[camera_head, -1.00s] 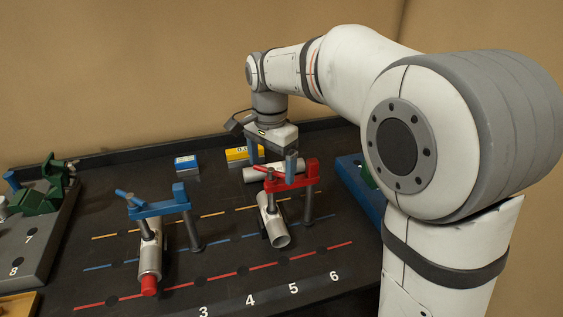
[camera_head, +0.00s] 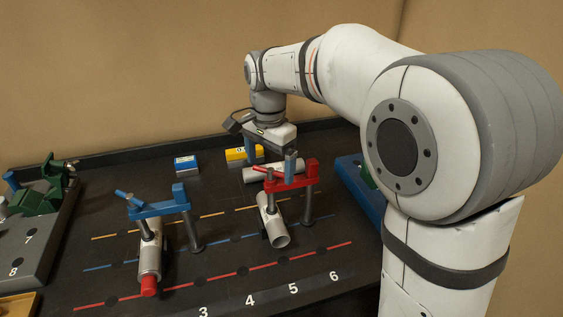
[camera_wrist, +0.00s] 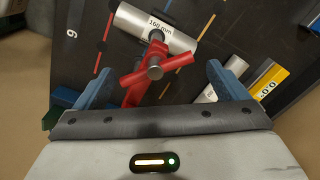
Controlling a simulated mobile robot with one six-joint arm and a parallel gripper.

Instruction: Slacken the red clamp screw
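The red clamp (camera_head: 298,180) stands on the dark board and straddles a silver pipe (camera_head: 272,222). In the wrist view the red clamp screw (camera_wrist: 172,66) shows as a red crossbar handle with a grey round middle, in front of the pipe marked "160 mm" (camera_wrist: 135,20). My gripper (camera_wrist: 160,78) is open, its blue fingers spread left and right of the screw, apart from it. In the head view my gripper (camera_head: 272,162) hangs over the clamp's left end; a finger hides part of the handle there, so the height gap is hard to judge.
A blue clamp (camera_head: 160,209) holds another pipe with a red end (camera_head: 149,286) at left. Another pipe (camera_head: 262,172) lies behind the red clamp. A blue tray (camera_head: 358,195) lies at right, green parts (camera_head: 38,200) far left.

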